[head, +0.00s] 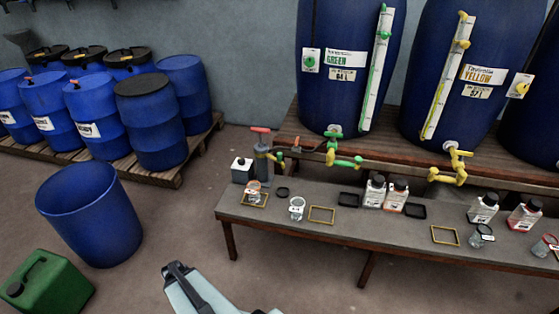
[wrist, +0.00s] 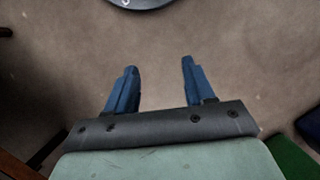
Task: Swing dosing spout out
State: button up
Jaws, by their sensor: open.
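A green-handled spout (head: 343,160) hangs below the vat labelled GREEN (head: 342,22), above the bench's back edge. A similar yellow spout (head: 455,168) hangs below the vat labelled YELLOW (head: 450,30). I cannot tell which one is the dosing spout. Part of my pale arm shows at the bottom of the head view, well in front of the bench and apart from both spouts.
The low bench (head: 345,229) holds bottles, small beakers and yellow frames. A grey canister with a red handle (head: 263,160) stands at its left end. An open blue drum (head: 92,215) and a green jerrycan (head: 48,285) stand at left.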

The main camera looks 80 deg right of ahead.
jog(key=w+d+r+m+t+h, duration=0.1)
jog(key=d+r+m, duration=0.15)
jog(key=d, duration=0.65)
jog(key=w+d+r+m+t, duration=0.1)
jog(key=d+r, duration=0.2)
jog(key=d, duration=0.5)
notch_tip(320, 180, up, 31)
jog(key=m+t+h, duration=0.1)
jog(key=m, duration=1)
send_over(280, 153)
jog(key=shift+n, duration=0.25)
notch_tip(280, 153, down, 13)
jog(key=shift+w+f, duration=0.1)
jog(key=shift+f, duration=0.05)
jog(key=shift+c, duration=0.3)
grip_shut()
